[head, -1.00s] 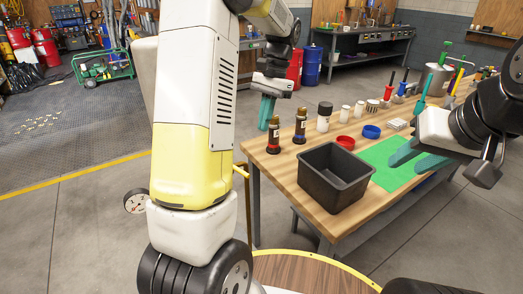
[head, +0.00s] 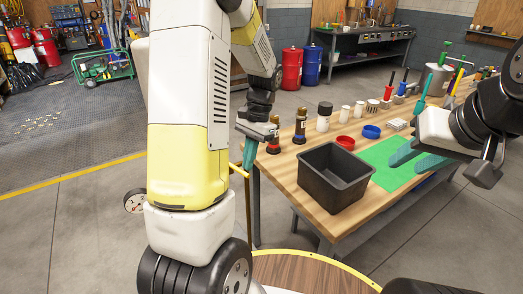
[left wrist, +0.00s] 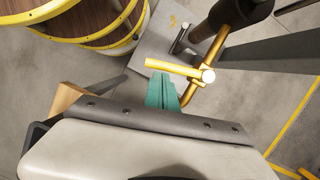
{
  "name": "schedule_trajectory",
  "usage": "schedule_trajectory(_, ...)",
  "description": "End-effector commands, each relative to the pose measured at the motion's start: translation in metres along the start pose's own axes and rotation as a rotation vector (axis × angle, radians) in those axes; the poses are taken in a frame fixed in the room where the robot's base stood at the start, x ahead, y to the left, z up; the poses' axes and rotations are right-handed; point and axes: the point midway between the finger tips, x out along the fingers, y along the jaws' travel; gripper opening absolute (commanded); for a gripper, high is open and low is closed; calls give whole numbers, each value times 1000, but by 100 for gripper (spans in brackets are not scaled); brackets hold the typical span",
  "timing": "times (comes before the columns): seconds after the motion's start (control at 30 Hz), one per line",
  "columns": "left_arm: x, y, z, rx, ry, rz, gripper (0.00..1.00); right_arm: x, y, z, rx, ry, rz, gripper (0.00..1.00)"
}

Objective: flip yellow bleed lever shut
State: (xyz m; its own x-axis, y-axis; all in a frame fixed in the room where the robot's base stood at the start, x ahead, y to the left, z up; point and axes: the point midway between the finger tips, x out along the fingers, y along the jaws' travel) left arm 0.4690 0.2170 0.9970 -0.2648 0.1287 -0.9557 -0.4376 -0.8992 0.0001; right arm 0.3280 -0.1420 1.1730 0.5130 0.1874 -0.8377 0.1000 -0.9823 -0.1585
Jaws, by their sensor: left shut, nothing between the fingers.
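The yellow bleed lever (left wrist: 173,68) is a short bar in the left wrist view, lying crosswise with a pale round end at its right. It sits at a brass pipe (left wrist: 211,52) with a dark cylinder above. My left gripper (left wrist: 160,80) is shut and empty, its teal fingertips just below the left part of the lever; I cannot tell whether they touch. In the head view my left gripper (head: 249,158) points down beside a yellow fitting (head: 238,170), partly hidden by my arm. My right gripper (head: 417,160) is open and empty over the bench's green mat.
The wooden bench (head: 310,200) holds a black bin (head: 335,178), dark bottles (head: 300,126) and a green mat (head: 385,155). A round gauge (head: 135,201) is left of my arm.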

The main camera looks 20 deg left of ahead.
Motion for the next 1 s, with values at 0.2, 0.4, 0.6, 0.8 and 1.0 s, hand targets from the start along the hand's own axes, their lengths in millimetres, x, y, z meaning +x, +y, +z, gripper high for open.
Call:
schedule_trajectory(0.2, 0, 0, 0, 0, 0, 0, 0, 0, 0, 0, 0, 0, 0, 36)
schedule_trajectory(0.4, 3, 4, 10, 119, 1, -36, 0, 0, 0, 0, 0, 0, 0, 36)
schedule_trajectory(0.6, 7, 5, 22, 289, 0, -89, 0, 0, 0, 0, 0, 0, 0, 36)
schedule_trajectory(0.8, 7, 5, 22, 294, 0, -90, 0, 0, 0, 0, 0, 0, 0, 36)
schedule_trajectory(1.0, 7, 4, 22, 292, -1, -90, 0, 0, 0, 0, 0, 0, 0, 36)
